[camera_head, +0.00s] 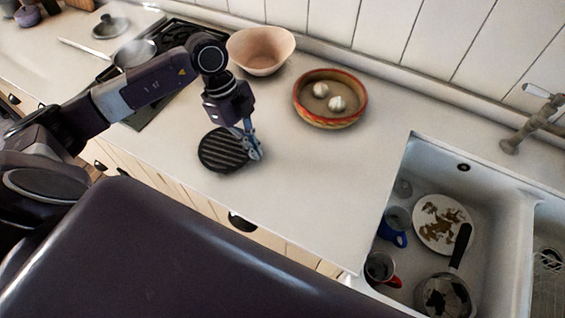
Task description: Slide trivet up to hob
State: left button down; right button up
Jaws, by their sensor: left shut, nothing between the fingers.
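The trivet (219,151) is a round, dark, ridged disc lying flat on the white worktop, left of centre. My left gripper (256,155) is shut and empty, pointing down at the trivet's right edge. It looks beside or against that edge; I cannot tell whether they touch. The hob (181,39) is dark and lies to the left, beyond the trivet, partly hidden by my left arm. A pan (133,55) stands on it. My right gripper is not in view.
A pink bowl (260,52) stands behind the trivet. A red-rimmed dish (330,99) with two garlic-like bulbs is further right. The sink (483,185) at right holds dishes, mugs and a pan. The worktop between trivet and sink is clear.

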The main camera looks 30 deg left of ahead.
aim_at(214, 132)
pick_arm(q)
jog(key=a, duration=0.4)
jog(key=w+a+b, duration=0.1)
jog(key=a, duration=0.4)
jog(key=a+b, duration=0.1)
jog(key=a, duration=0.3)
jog(key=shift+w+a, duration=0.25)
jog(key=shift+w, duration=0.05)
jog(key=shift+a, duration=0.35)
